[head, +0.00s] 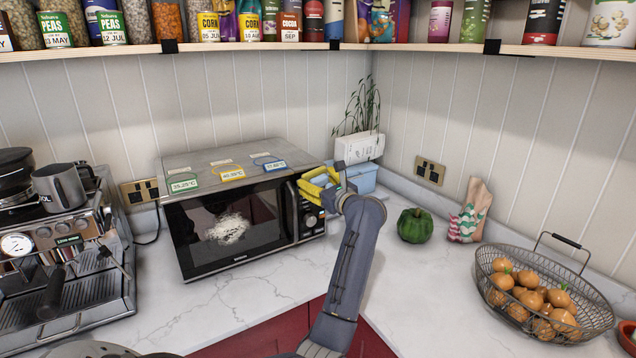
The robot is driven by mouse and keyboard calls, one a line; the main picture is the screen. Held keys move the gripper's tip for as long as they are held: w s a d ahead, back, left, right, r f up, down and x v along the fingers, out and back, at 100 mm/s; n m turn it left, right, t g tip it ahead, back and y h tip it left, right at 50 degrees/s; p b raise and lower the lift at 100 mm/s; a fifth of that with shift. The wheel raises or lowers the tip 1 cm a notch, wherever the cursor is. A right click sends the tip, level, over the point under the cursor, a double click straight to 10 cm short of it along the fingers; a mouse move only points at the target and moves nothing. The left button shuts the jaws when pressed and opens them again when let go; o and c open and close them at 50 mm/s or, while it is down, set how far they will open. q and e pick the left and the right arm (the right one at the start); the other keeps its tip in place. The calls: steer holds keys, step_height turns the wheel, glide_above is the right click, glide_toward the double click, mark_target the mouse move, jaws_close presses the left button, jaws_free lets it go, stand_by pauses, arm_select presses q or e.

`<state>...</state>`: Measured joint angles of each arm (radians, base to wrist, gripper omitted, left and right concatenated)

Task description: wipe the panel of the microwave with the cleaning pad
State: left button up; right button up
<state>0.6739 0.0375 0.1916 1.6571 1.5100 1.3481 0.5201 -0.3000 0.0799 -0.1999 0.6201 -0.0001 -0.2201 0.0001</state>
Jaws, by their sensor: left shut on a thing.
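The microwave (220,170) stands on the counter against the back wall, with its door shut. Its control panel (311,217), with a round knob, is the narrow strip at the right of its front. A whitish smear (228,228) shows on the dark door glass. My left gripper (337,190) is shut on the yellow cleaning pad (317,184). The pad is at the upper part of the panel and hides it; I cannot tell whether they touch. The gripper's fingers are mostly hidden by the pad and my wrist. My right gripper is not in view.
A coffee machine (65,255) stands at left. A blue box (362,178), a green pepper (414,225) and a wire basket of onions (545,300) are at right. The counter before the microwave is clear.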

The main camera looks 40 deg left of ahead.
mark_target(317, 171)
arm_select(q)
steer(key=shift+w+a, duration=0.2)
steer(key=shift+a, duration=0.35)
steer(key=shift+r, duration=0.1)
steer(key=shift+d+r, duration=0.1)
steer(key=shift+r, duration=1.3)
steer(key=shift+f, duration=1.45)
steer(key=shift+r, duration=1.5)
steer(key=shift+f, duration=1.55)
steer(key=shift+v, duration=3)
